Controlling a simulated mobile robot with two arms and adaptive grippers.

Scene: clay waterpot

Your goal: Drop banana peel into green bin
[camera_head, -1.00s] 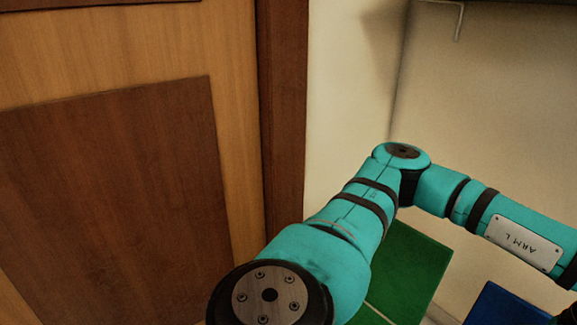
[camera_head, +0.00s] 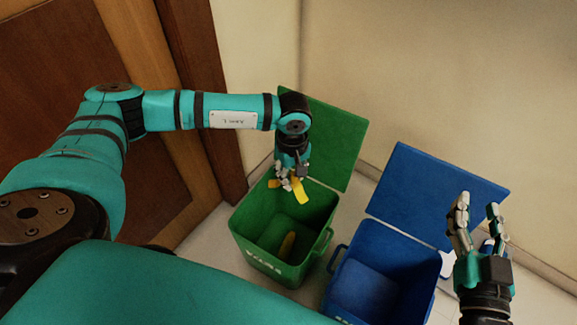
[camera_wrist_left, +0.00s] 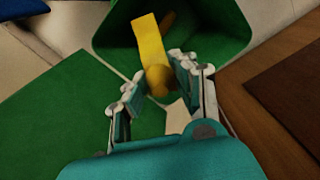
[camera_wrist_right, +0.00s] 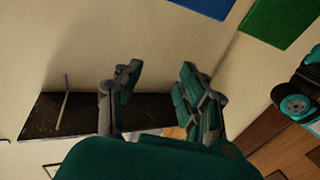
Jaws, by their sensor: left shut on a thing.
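My left gripper (camera_head: 288,178) is shut on a yellow banana peel (camera_head: 300,190) above the open green bin (camera_head: 249,228), near its back rim. In the left wrist view the peel (camera_wrist_left: 150,48) sits between the fingers (camera_wrist_left: 155,85), with a flap hanging out toward the bin's opening. A yellowish-brown piece (camera_head: 287,246) lies inside the green bin, on its floor. My right gripper (camera_head: 478,222) is raised at the right with its fingers apart and empty. It also shows open in the right wrist view (camera_wrist_right: 155,95).
An open blue bin (camera_head: 378,270) stands to the right of the green bin, its lid (camera_head: 437,195) tilted back. The green lid (camera_head: 322,140) is also back. A wooden door (camera_head: 80,60) is at the left, and a pale wall (camera_head: 380,70) runs behind the bins.

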